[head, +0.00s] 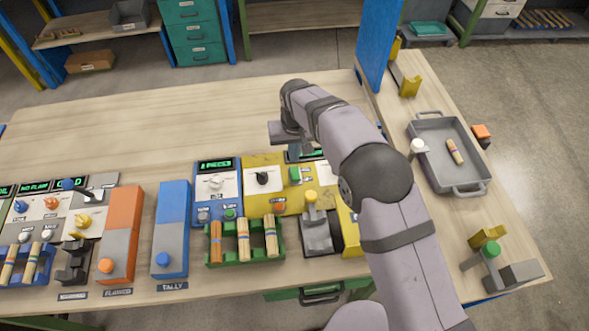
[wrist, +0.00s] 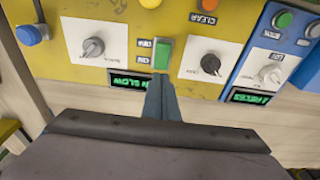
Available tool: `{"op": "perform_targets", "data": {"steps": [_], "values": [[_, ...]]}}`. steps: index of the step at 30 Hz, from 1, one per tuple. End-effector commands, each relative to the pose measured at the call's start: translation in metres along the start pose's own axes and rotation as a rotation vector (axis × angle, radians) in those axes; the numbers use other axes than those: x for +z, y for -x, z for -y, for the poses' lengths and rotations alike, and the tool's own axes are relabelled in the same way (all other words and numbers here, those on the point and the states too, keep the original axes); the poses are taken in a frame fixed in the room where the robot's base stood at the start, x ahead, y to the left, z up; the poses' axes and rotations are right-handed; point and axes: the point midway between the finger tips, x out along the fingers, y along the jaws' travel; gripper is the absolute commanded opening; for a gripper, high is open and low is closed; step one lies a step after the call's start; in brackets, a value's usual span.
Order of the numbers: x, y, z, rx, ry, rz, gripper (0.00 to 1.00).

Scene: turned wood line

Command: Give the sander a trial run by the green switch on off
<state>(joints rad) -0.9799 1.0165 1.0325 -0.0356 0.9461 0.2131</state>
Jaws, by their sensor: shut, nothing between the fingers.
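The green switch (head: 295,175) is on a yellow control panel (head: 262,162), between two white dial plates. In the wrist view, the green switch (wrist: 162,53) stands just beyond my closed fingertips (wrist: 160,84). The fingertips line up with its near end; I cannot tell whether they touch it. My gripper (head: 291,136) is shut and empty in the head view, over the back edge of the panel. A small display (wrist: 142,80) with green text, seemingly ending in "SLOW", is partly hidden by the fingers. The switch's on or off position is not clear.
An orange button (wrist: 208,4) marked CLEAR is nearby. A blue panel (head: 217,190) adjoins on the left. A green rack (head: 246,254) with wooden handles stands in front. The bench behind is clear.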

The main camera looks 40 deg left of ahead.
Motion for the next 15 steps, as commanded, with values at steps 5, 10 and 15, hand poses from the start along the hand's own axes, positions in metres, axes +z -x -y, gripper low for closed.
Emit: {"op": "perform_targets", "data": {"steps": [5, 10, 15], "values": [[-0.003, 0.016, 0.0, 0.0, 0.0, 0.0, 0.0], [-0.004, 0.025, 0.0, 0.0, 0.0, 0.0, 0.0], [-0.004, 0.027, 0.0, 0.0, 0.0, 0.0, 0.0]]}}
